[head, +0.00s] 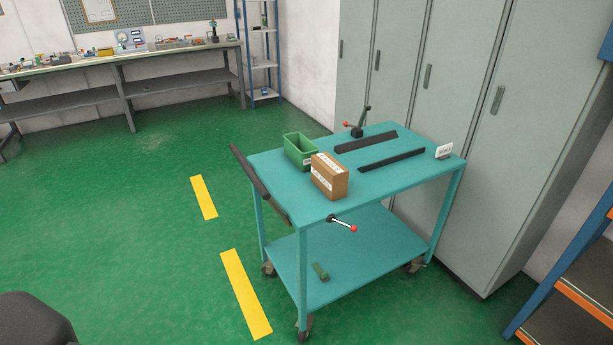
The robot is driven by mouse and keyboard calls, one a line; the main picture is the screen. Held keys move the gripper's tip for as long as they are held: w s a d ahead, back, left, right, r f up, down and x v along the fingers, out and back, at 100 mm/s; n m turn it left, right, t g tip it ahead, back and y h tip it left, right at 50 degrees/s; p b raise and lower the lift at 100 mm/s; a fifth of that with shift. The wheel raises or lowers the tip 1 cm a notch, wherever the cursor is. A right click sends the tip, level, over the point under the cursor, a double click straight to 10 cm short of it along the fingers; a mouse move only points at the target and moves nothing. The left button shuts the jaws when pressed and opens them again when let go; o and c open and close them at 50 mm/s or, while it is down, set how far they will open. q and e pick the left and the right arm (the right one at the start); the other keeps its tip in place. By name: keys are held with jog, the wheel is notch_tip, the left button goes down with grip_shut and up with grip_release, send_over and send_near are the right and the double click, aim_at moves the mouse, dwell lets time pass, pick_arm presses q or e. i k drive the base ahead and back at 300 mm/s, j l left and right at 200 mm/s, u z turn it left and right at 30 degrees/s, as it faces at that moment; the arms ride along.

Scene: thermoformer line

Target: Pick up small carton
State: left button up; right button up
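The small carton (329,177) is a brown box with white tape or labels. It stands upright on the top of a teal cart (284,187), close to the cart's near left side. It is next to a green bin (299,151), which stands just behind it to the left. Neither of my grippers is in view. A dark rounded shape in the lower left corner may be part of my own body.
The cart top also holds two dark strips (366,142), a lever clamp and a white card (444,151). A black handle bar (258,180) runs along its left side. A red-tipped lever (342,223) sticks out in front. Grey lockers (463,100) stand behind; green floor at left is clear.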

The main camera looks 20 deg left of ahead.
aim_at(329, 175)
jog(key=i+l+u, duration=0.1)
jog(key=u, duration=0.25)
jog(key=i+l+u, duration=0.1)
jog(key=u, duration=0.25)
jog(key=l+u, duration=0.25)
jog(key=u, duration=0.15)
jog(key=i+l+u, duration=0.2)
jog(key=l, duration=0.25)
jog(key=l+u, duration=0.25)
jog(key=l, duration=0.2)
jog(key=l+u, duration=0.2)
jog(key=l, duration=1.7)
jog(key=k, duration=0.05)
